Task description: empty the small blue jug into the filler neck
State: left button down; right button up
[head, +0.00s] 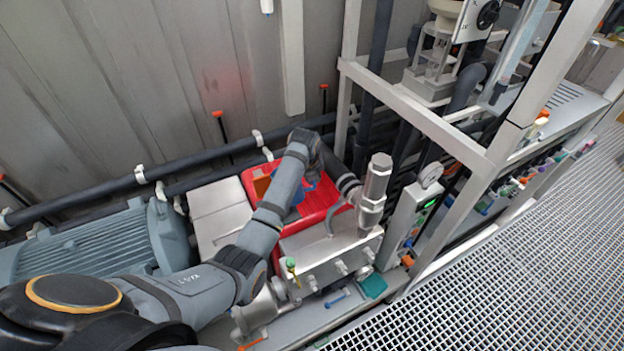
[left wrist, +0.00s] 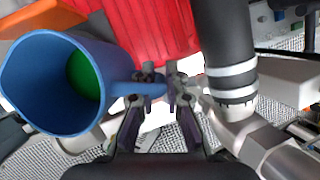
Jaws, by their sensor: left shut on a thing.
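The small blue jug (left wrist: 38,85) is at the left of the left wrist view, its mouth towards the camera and green contents inside. My left gripper (left wrist: 161,88) is shut on its handle. In the head view a patch of the jug's blue (head: 303,190) shows beside my left forearm, over the red casing; my arm hides most of the gripper there. I cannot single out the filler neck with certainty. My right gripper is not in view.
A red ribbed surface (left wrist: 150,30) lies behind the jug, with an orange piece (left wrist: 38,17) beside it. A dark pipe with white bands (left wrist: 226,45) stands close right of the gripper. In the head view a silver cylinder (head: 374,188) and white frame posts (head: 425,115) stand right of my arm.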

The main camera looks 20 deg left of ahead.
pick_arm(q)
jog(key=shift+f+h+b, duration=0.3)
jog(key=shift+f+b, duration=0.1)
jog(key=shift+f, duration=0.15)
jog(key=h+b, duration=0.1)
jog(key=b, duration=0.1)
jog(key=f+t+h+b, duration=0.1)
jog(key=b, duration=0.1)
jog(key=shift+s+d+f+n, duration=0.1)
jog(key=shift+s+n, duration=0.15)
jog(key=shift+n, duration=0.05)
jog(key=shift+f+h+b, duration=0.2)
jog(key=shift+h+b, duration=0.3)
jog(key=h+b, duration=0.1)
jog(key=a+t+h+b, duration=0.1)
jog(key=n+t+h+b, duration=0.1)
jog(key=shift+s+a+f+h, duration=0.15)
jog(key=shift+s+a+h, duration=0.1)
jog(key=shift+a+h, duration=0.1)
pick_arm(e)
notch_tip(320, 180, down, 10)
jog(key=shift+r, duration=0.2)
pick_arm(q)
jog(key=shift+d, duration=0.15)
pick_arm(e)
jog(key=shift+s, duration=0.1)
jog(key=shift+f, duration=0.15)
